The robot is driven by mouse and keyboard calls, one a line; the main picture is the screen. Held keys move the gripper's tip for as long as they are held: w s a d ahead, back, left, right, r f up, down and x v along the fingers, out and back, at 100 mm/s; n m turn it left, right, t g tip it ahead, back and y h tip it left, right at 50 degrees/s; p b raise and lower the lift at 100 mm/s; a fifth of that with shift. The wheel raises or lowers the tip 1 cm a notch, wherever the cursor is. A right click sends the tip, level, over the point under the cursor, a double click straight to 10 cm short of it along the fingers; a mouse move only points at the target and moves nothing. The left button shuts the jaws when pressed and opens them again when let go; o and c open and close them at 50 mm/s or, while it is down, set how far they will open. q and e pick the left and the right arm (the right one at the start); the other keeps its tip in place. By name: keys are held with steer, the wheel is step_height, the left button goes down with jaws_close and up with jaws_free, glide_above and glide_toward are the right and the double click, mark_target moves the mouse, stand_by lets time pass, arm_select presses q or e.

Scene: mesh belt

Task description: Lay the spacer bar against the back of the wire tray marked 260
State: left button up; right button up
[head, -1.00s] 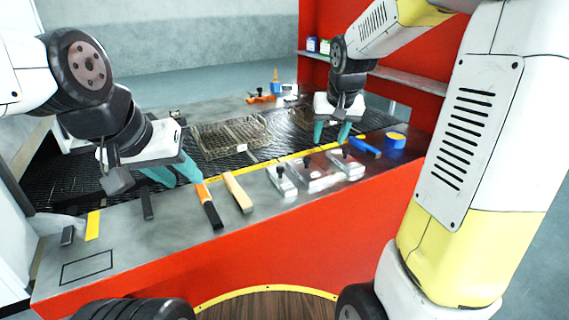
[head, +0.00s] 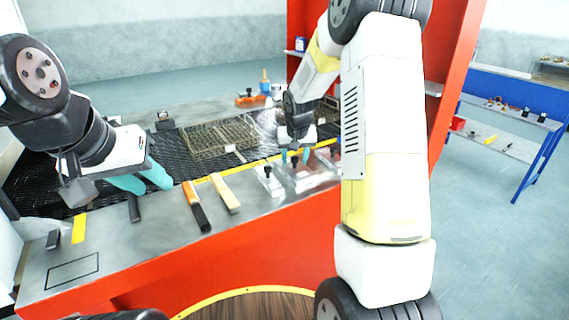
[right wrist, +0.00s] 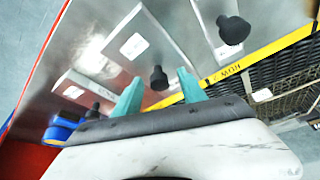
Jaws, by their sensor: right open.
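Three flat metal bars with black knobs lie in a row on the counter's front strip; I cannot tell which the task means. The left bar (head: 268,183) is clear in the head view, the middle bar (head: 304,180) is below my right gripper (head: 295,158), and my arm partly hides the right one. In the right wrist view the open fingers (right wrist: 160,86) are on either side of the middle bar's black knob (right wrist: 158,73); contact is unclear. A wire tray (head: 218,140) sits on the mesh belt; its small label is unreadable. My left gripper (head: 146,181) is open and empty over the counter's left part.
A yellow strip (right wrist: 240,66) edges the belt. An orange-and-black tool (head: 196,206), a wooden-handled tool (head: 224,193), a dark bar (head: 134,207) and a yellow bar (head: 79,228) lie along the front. A bare outlined rectangle (head: 73,270) is at front left.

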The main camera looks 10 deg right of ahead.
steer(key=shift+w+f, duration=0.1)
steer(key=shift+f, duration=0.05)
jaws_close()
stand_by(1.4)
